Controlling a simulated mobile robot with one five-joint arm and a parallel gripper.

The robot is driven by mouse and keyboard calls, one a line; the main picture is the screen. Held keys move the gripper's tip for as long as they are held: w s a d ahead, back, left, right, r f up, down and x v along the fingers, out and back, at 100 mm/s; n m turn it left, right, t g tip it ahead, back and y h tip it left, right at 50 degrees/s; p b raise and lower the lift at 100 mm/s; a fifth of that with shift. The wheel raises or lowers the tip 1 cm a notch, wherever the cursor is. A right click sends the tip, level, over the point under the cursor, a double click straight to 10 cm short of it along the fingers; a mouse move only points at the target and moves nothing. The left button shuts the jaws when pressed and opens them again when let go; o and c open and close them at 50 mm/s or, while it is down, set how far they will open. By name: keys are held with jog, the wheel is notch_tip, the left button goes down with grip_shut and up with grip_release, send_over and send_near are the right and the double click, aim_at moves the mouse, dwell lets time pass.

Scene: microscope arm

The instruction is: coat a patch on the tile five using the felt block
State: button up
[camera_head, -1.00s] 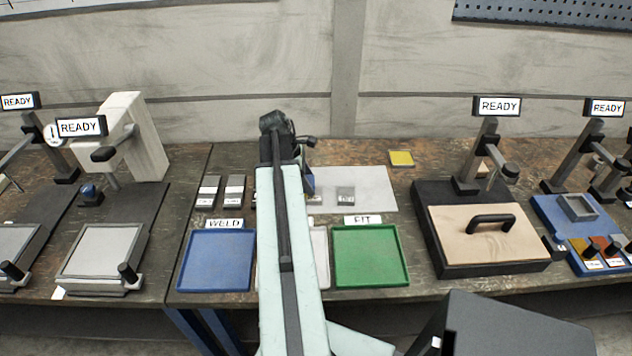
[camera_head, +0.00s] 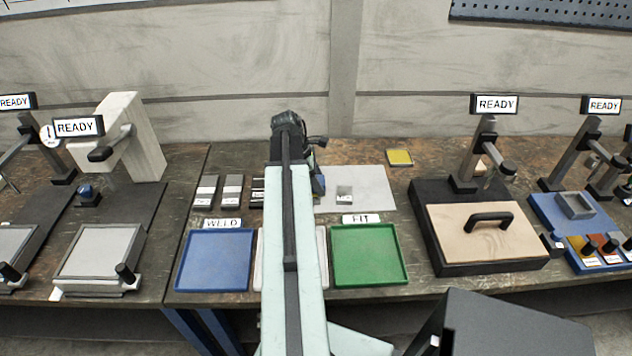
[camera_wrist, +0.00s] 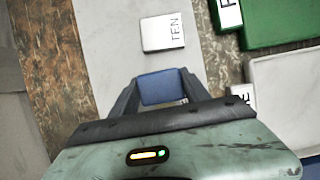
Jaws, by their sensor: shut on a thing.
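My gripper (camera_wrist: 160,88) is shut on a blue block, which I take for the felt block (camera_wrist: 158,86). The wrist view shows it over the pale grey plate (camera_wrist: 105,50). A light tile marked TEN (camera_wrist: 162,32) lies on that plate, apart from the block; the head view shows it too (camera_head: 344,193). A small bit of dark lettering shows beside the block, mostly hidden by my finger. Tile five is not clearly readable; it may be under the block. I cannot tell whether the block touches anything. In the head view my arm hides most of the gripper.
Several tiles (camera_head: 232,189) stand left of my arm. A blue tray (camera_head: 215,260) marked WELD and a green tray (camera_head: 369,255) marked FIT lie in front, with a pale tray between. A yellow pad (camera_head: 399,157) lies behind the plate. A wooden-topped station (camera_head: 475,238) stands right.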

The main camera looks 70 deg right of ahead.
jog(key=shift+r+p, duration=2.95)
jog(key=shift+p, duration=0.05)
notch_tip(320, 180, up, 3)
jog(key=p, duration=0.3)
jog(key=shift+r, duration=0.15)
jog(key=shift+s, duration=0.1)
